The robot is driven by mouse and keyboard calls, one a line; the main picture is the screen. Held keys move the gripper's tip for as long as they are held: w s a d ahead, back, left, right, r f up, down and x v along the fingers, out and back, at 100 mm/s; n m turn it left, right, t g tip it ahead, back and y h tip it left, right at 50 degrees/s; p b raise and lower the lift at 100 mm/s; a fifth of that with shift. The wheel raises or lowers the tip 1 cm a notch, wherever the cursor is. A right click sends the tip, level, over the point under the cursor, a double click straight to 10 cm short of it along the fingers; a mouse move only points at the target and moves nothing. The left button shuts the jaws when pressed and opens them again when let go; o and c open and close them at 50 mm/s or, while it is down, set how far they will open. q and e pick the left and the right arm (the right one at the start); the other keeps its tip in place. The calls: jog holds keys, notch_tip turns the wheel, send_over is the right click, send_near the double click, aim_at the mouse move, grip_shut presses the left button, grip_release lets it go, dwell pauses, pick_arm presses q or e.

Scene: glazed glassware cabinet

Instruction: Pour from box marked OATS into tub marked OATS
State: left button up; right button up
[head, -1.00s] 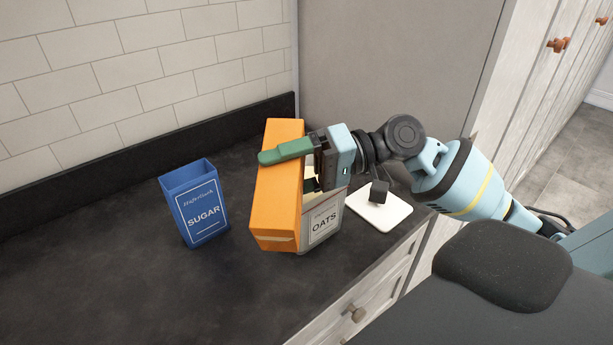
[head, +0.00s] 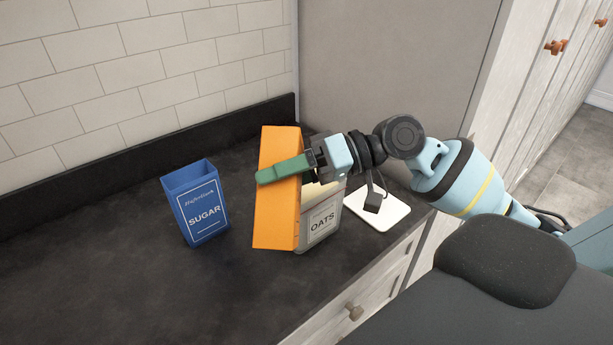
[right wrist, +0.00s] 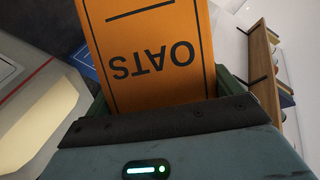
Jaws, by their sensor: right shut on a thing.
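The orange box (head: 277,216) is held in my right gripper (head: 284,169), whose green finger lies across it in the head view. In the right wrist view the box (right wrist: 150,50) shows the word OATS upside down. In the head view the box is tilted at the left side of the tub marked OATS (head: 323,225) and hides part of it. Pale contents show in the tub below the gripper. In the right wrist view the tub's rim and pale contents (right wrist: 40,125) appear at the left. No falling stream is visible. My left gripper is not in view.
A blue open box marked SUGAR (head: 204,212) stands to the left on the dark worktop (head: 120,270). A white flat board (head: 386,214) lies right of the tub. A tiled wall (head: 150,70) bounds the back. The worktop's front left is clear.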

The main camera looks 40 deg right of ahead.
aim_at(298, 179)
jog(key=shift+r+n, duration=0.2)
jog(key=shift+n, duration=0.2)
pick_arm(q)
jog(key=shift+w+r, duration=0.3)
pick_arm(e)
jog(key=shift+h, duration=0.3)
